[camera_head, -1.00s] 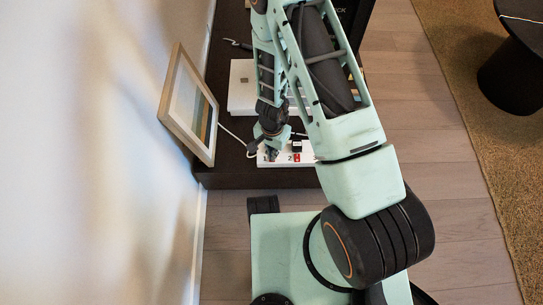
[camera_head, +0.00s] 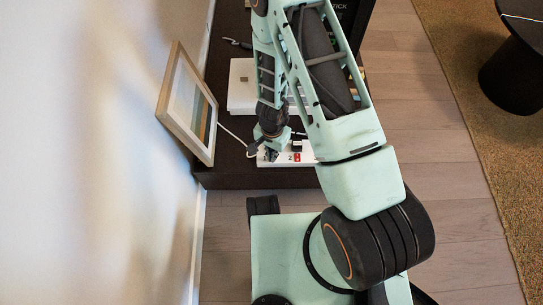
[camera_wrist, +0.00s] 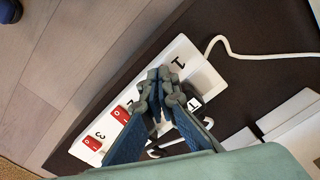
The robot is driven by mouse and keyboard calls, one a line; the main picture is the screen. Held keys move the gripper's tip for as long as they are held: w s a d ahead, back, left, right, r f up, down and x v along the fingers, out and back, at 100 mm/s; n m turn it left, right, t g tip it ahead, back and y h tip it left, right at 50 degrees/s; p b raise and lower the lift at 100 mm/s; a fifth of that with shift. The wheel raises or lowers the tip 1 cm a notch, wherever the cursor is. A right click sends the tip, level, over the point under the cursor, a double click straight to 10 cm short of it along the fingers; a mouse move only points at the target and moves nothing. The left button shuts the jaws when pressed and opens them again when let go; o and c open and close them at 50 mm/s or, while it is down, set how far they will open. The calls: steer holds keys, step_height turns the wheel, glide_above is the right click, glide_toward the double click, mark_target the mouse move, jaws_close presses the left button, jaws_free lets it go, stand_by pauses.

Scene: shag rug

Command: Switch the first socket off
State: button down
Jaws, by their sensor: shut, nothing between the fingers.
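A white power strip (camera_head: 308,157) lies on the dark low surface in the head view, with printed numbers. In the wrist view the strip (camera_wrist: 185,53) runs diagonally, with "1" at the upper end and "3" at the lower end. Red rocker switches show beside the 2 (camera_wrist: 121,114) and the 3 (camera_wrist: 92,142). My gripper (camera_wrist: 160,76) is shut and empty, its fingertips over the strip just beside the "1". They hide the first socket's switch, so its position and any contact cannot be told. In the head view my gripper (camera_head: 271,155) is at the strip's left end.
A white cable (camera_wrist: 240,54) leaves the strip's first end. A black plug (camera_head: 296,146) is near the strip. A white box (camera_head: 241,86) stands behind, and a framed picture (camera_head: 190,103) leans on the wall at left. Open wooden floor (camera_head: 450,190) lies at right.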

steer(key=shift+f, duration=0.3)
steer(key=shift+r, duration=0.1)
steer(key=shift+r+p, duration=2.75)
steer(key=shift+r, duration=0.75)
